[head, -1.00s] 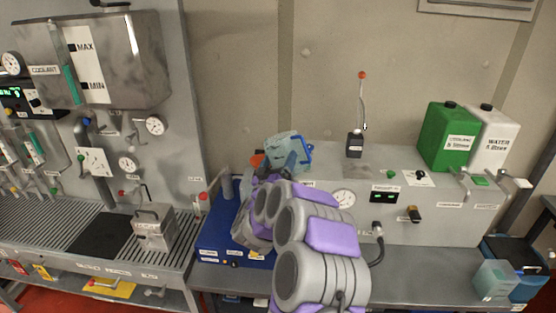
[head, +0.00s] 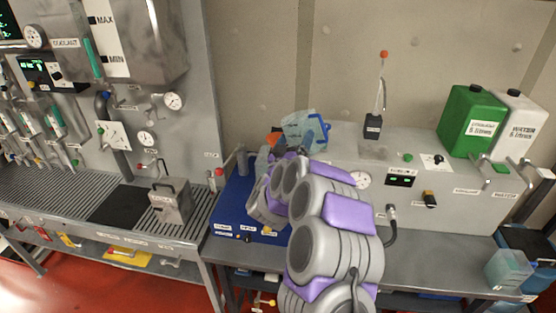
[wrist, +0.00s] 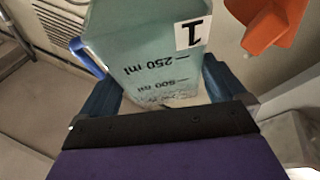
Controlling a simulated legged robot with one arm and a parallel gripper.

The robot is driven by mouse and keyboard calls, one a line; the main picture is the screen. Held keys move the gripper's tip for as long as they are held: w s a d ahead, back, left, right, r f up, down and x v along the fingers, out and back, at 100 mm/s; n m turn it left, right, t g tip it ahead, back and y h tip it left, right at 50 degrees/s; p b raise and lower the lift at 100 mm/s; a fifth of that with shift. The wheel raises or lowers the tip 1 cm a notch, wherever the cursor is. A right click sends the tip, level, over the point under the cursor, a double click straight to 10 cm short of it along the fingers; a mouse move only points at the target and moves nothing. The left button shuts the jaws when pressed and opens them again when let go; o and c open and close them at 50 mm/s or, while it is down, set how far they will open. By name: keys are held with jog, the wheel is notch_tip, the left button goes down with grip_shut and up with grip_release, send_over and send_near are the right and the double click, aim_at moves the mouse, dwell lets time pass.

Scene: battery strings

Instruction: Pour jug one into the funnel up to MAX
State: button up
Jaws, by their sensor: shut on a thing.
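Jug one (head: 302,128) is a translucent pale-teal jug with a blue handle, held up above the blue unit in the head view. In the wrist view the jug (wrist: 145,35) shows a "1" label and upside-down 250 ml and 500 ml marks. My gripper (wrist: 162,95) is shut on it, with dark blue fingers on both sides. In the head view the jug looks slightly tilted; its liquid level is unclear. An orange part (wrist: 272,25) is beside it; I cannot tell whether this is the funnel. The MAX mark (head: 104,21) is on the steel coolant tank (head: 150,45) at upper left.
A green can (head: 472,120) and a white water can (head: 515,130) stand on the grey cabinet at right. A red-tipped lever (head: 382,95) rises behind my arm. A steel box (head: 170,203) sits on the grated bench at left.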

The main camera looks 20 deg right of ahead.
aim_at(297, 125)
jog(key=shift+s+d+r+n+y+p, duration=0.1)
jog(key=shift+r+n+y+p, duration=0.4)
jog(key=shift+p, duration=1.3)
jog(key=shift+s+d+r+n+y+p, duration=0.1)
jog(key=shift+r+n+p, duration=0.8)
jog(key=shift+p, duration=0.85)
jog(key=shift+a+r+n+y+p, duration=0.1)
jog(key=shift+r+n+y+p, duration=0.4)
jog(key=shift+n+p, duration=1)
jog(key=shift+r+n+y+p, duration=0.3)
jog(key=shift+r+n+p, duration=0.3)
jog(key=shift+p, duration=1.75)
dwell(0.6)
